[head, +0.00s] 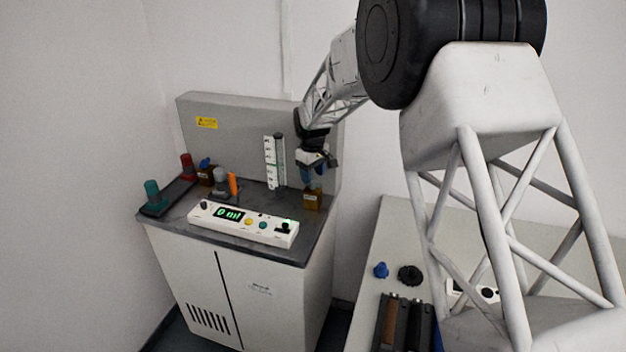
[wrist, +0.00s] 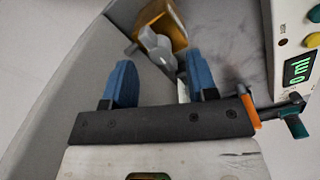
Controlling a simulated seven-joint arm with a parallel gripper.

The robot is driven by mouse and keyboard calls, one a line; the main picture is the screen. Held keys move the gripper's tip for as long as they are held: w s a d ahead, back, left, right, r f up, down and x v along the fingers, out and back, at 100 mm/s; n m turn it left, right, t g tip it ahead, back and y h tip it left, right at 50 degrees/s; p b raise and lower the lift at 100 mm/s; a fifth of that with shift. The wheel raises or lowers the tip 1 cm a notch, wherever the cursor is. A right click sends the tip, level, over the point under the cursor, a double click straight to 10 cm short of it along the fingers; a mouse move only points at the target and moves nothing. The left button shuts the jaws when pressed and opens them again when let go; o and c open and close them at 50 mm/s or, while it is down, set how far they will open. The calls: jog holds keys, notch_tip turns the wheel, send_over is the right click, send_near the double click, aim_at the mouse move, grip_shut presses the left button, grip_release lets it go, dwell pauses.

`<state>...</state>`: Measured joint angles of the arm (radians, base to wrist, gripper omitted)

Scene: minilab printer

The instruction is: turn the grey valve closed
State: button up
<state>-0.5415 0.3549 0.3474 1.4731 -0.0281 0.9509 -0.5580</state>
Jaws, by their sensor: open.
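Teal (head: 152,192) and red (head: 187,164) handles and a brown bottle (head: 206,175) stand at the bench's left. A white control panel (head: 243,223) reading 0 ml runs along the front. A white graduated column (head: 270,162) stands left of my gripper, before the grey back panel.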

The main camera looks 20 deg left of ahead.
aim_at(314, 182)
jog(key=shift+r, duration=2.4)
jog(key=shift+s+d+r, duration=0.1)
jog(key=shift+d+r, duration=0.05)
jog(key=shift+d, duration=0.05)
jog(key=s+d+r+m, duration=0.2)
jog(key=s+d+r, duration=0.35)
jog(key=d, duration=0.45)
jog(key=s+d+r+m+t, duration=0.1)
jog(key=s+d+r+m, duration=0.1)
jog(key=s+d+r, duration=0.6)
jog(key=s+d+r+m, duration=0.2)
jog(key=s+d, duration=0.3)
jog(key=d, duration=0.7)
jog(key=s+d+f+m, duration=0.1)
jog(key=s+d, duration=0.4)
jog(key=s, duration=0.5)
jog(key=s+d+f+m, duration=0.1)
jog(key=s+d+m, duration=0.2)
jog(key=s+d, duration=0.3)
jog(key=s+d+f+m+t, duration=0.1)
jog(key=s+d, duration=0.5)
jog(key=s, duration=0.8)
jog(key=shift+s+f+m, duration=0.3)
jog(key=shift+f+m, duration=0.3)
jog(key=shift+m, duration=0.4)
jog(key=shift+c, duration=0.3)
